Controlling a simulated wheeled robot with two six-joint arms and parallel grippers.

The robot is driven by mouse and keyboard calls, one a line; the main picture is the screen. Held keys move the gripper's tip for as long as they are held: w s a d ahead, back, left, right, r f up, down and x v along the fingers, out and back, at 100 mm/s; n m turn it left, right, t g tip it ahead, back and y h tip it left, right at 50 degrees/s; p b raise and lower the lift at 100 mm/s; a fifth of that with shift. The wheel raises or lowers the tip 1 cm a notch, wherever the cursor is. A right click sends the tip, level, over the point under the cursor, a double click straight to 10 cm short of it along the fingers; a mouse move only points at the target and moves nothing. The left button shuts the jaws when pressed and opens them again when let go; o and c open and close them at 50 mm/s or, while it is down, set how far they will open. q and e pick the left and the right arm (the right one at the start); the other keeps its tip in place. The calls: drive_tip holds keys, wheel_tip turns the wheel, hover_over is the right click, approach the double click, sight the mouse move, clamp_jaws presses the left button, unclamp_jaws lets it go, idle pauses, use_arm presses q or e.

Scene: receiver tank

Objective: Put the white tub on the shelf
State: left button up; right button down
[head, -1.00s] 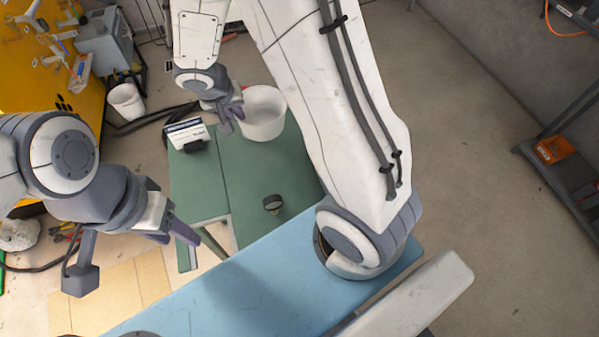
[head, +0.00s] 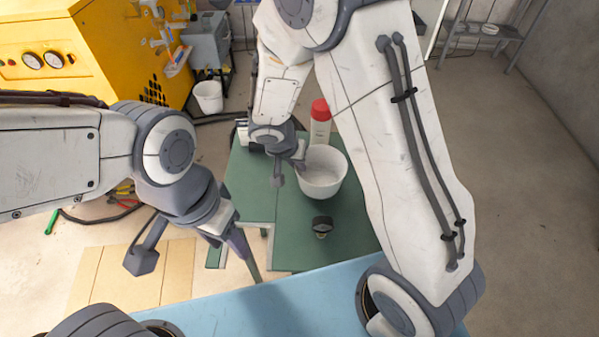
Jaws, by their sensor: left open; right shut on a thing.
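The white tub (head: 326,180) is at the right side of the green table (head: 245,190). My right gripper (head: 299,163) is at the tub's left rim and shut on it; the wrist hides part of the fingers. I cannot tell whether the tub's base touches the table. My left gripper (head: 238,243) is open and empty, left of the table's near part. A grey metal rack (head: 481,31) with shelf boards stands far back at the upper right; I cannot tell if it is the task's shelf.
A red-capped white bottle (head: 320,122) stands just behind the tub. A small black-topped item (head: 322,224) is in front of it. A blue surface (head: 270,309) lies nearest me. A yellow machine (head: 95,60) and white bucket (head: 208,97) are back left. Floor at right is clear.

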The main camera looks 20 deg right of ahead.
drive_tip(key=shift+f, duration=1.4)
drive_tip(key=shift+b, duration=0.3)
drive_tip(key=c, duration=1)
unclamp_jaws()
